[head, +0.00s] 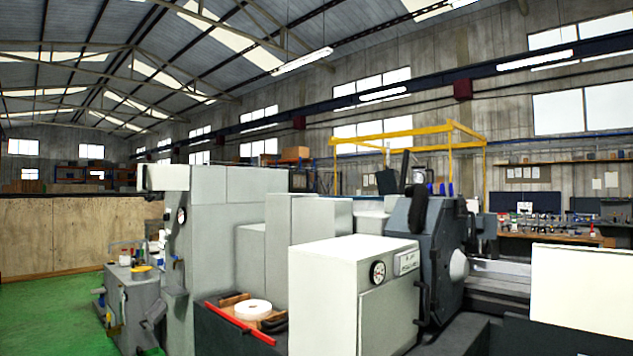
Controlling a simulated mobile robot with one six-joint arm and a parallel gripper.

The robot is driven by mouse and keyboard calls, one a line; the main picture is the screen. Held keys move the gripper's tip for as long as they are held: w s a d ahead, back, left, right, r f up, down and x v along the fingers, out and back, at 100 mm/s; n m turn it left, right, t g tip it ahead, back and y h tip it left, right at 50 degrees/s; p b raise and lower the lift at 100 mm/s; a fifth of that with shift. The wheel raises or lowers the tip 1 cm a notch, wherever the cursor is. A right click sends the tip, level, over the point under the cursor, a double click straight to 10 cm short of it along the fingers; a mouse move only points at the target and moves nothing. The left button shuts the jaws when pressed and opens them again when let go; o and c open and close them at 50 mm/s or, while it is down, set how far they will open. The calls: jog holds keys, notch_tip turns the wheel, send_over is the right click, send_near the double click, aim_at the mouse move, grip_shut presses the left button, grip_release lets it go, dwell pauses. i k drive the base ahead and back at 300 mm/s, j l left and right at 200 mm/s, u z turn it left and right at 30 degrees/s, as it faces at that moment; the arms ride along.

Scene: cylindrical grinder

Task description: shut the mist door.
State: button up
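A white cabinet (325,290) stands in the middle foreground of the head view. Its right-hand face carries a round gauge, a label plate and a flat door-like panel (388,318). The panel looks flush with the face, with a dark fitting near its right edge. I cannot tell for sure whether this panel is the mist door, and no door stands clearly ajar. A grey machine head (440,250) stands just right of the cabinet. My gripper is not in view.
Tall grey machine housings (225,225) stand behind the cabinet. A dark tray with a red edge (240,335) holds a white wheel (252,309). A white panel (585,288) blocks the lower right. Green floor (45,300) is open at the left, beside a grey bench unit (130,300).

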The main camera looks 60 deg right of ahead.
aim_at(152, 176)
jog(key=z, duration=1.05)
jog(key=i+j+u, duration=0.25)
jog(key=i, duration=0.3)
jog(key=l, duration=0.1)
